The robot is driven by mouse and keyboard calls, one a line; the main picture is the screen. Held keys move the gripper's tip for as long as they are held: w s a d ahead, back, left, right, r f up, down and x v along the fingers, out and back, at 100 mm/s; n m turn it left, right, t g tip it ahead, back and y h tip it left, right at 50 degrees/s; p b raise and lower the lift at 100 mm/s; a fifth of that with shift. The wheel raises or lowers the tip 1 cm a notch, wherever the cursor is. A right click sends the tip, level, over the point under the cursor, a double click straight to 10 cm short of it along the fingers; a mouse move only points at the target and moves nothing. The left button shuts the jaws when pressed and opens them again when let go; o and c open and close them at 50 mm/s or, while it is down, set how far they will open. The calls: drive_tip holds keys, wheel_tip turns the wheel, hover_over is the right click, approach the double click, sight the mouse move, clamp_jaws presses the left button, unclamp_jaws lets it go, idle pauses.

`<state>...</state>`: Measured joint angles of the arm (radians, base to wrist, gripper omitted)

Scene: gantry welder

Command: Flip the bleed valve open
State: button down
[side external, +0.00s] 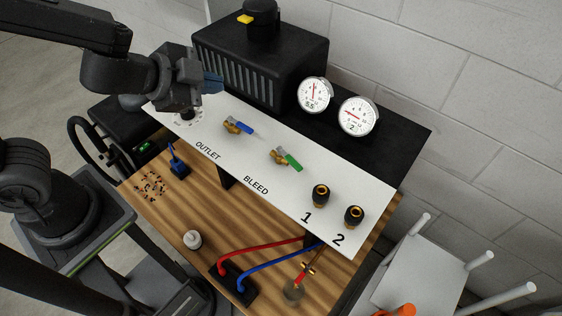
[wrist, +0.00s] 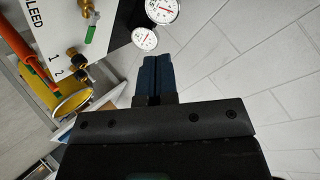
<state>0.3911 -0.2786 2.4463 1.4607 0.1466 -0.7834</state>
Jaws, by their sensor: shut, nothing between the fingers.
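The bleed valve (side external: 279,156) is a brass fitting with a green lever on the white sloped panel (side external: 225,164), above the word BLEED. Its green lever (side external: 292,160) points down-right, roughly along the panel's long side. The green lever also shows at the upper left of the wrist view (wrist: 91,33). My gripper (side external: 212,83) is above the panel's upper left end, apart from the valve. In the wrist view its dark blue fingers (wrist: 158,76) are together with nothing between them.
The outlet valve (side external: 232,126) with a blue lever is left of the bleed valve. Two gauges (side external: 314,94) (side external: 357,116) stand behind the panel. Brass couplings (side external: 320,195) (side external: 354,216) are at its right end. Red and blue hoses (side external: 265,250) lie on the wooden bench below.

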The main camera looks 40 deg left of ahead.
drive_tip(key=s+d+f+m+g+h, duration=0.1)
drive_tip(key=d+f+m+g+h, duration=0.2)
drive_tip(key=d+f+m, duration=0.15)
drive_tip(key=m+g, duration=0.3)
drive_tip(key=m, duration=0.1)
approach(289, 159)
drive_tip(key=shift+n+h, duration=0.25)
drive_tip(key=shift+h, duration=0.05)
drive_tip(key=shift+s+d+f, duration=0.5)
drive_tip(key=shift+d+f, duration=0.05)
drive_tip(key=shift+f, duration=0.6)
drive_tip(key=shift+s+d+f, duration=0.45)
drive_tip(key=shift+d+f, duration=0.1)
drive_tip(key=shift+f, duration=0.6)
drive_tip(key=shift+s+d+f, duration=0.5)
drive_tip(key=shift+d+f, duration=0.1)
drive_tip(key=shift+f, duration=0.6)
drive_tip(key=shift+w+d+f, duration=0.15)
drive_tip(key=shift+w+f, duration=0.05)
drive_tip(key=shift+w+d+r, duration=0.1)
drive_tip(key=shift+w+d, duration=0.1)
drive_tip(key=shift+w, duration=0.75)
drive_tip(key=shift+w+d, duration=0.25)
drive_tip(key=shift+w, duration=0.65)
